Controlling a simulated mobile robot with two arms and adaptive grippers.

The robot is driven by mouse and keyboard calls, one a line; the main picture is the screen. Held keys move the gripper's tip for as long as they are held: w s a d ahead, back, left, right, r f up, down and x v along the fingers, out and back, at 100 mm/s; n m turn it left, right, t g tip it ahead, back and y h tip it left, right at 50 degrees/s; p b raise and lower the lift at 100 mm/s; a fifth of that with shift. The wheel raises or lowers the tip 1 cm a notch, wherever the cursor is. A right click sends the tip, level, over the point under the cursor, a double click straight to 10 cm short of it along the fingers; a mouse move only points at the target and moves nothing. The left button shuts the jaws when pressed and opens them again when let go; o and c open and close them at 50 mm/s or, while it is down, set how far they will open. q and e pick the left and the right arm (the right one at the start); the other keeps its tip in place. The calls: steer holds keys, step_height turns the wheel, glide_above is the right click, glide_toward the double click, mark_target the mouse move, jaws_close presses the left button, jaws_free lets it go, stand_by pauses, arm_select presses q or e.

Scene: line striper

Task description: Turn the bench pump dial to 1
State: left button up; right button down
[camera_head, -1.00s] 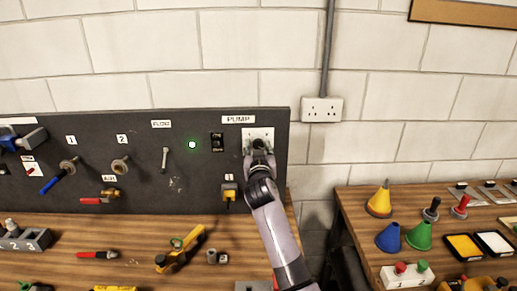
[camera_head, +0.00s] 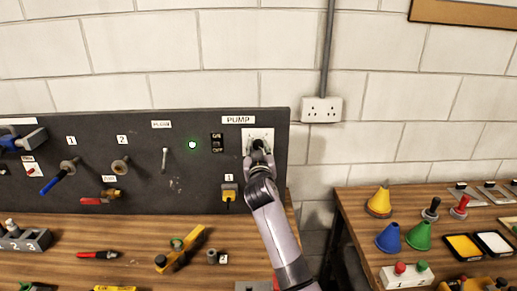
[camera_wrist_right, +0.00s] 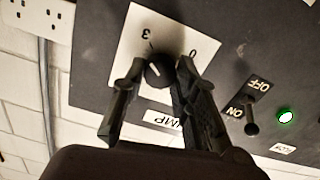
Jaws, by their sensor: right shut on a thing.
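The pump dial (camera_head: 258,143) is a dark round knob on a white plate (camera_head: 249,134) under the PUMP label, at the right end of the dark panel. My right gripper (camera_head: 258,152) is at the dial and partly covers it. In the right wrist view the dial (camera_wrist_right: 158,72) sits between the two fingers of my right gripper (camera_wrist_right: 157,78), which is shut on it. A pale pointer mark shows on the dial. The plate's 3 and 0 can be read, upside down; the other marks are hidden. My left gripper is out of view.
A black ON/OFF switch (camera_head: 217,142) and a lit green lamp (camera_head: 192,145) are left of the dial. Below are a yellow box (camera_head: 229,192) and tools on the wooden bench (camera_head: 130,267). A wall socket (camera_head: 321,109) is to the right.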

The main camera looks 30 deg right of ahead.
steer(key=n+p, duration=0.1)
steer(key=n, duration=0.4)
steer(key=shift+p, duration=0.3)
steer(key=n+p, duration=0.1)
steer(key=n, duration=0.3)
steer(key=shift+n+p, duration=0.3)
steer(key=n+p, duration=0.2)
steer(key=n, duration=0.2)
steer(key=shift+n, duration=0.3)
steer(key=n+p, duration=0.2)
steer(key=n, duration=0.3)
steer(key=shift+p, duration=0.3)
steer(key=n, duration=0.3)
steer(key=shift+p, duration=0.35)
steer(key=n, duration=0.3)
steer(key=shift+f+n, duration=0.1)
steer(key=shift+n, duration=0.3)
steer(key=n, duration=0.4)
steer(key=shift+n, duration=1.9)
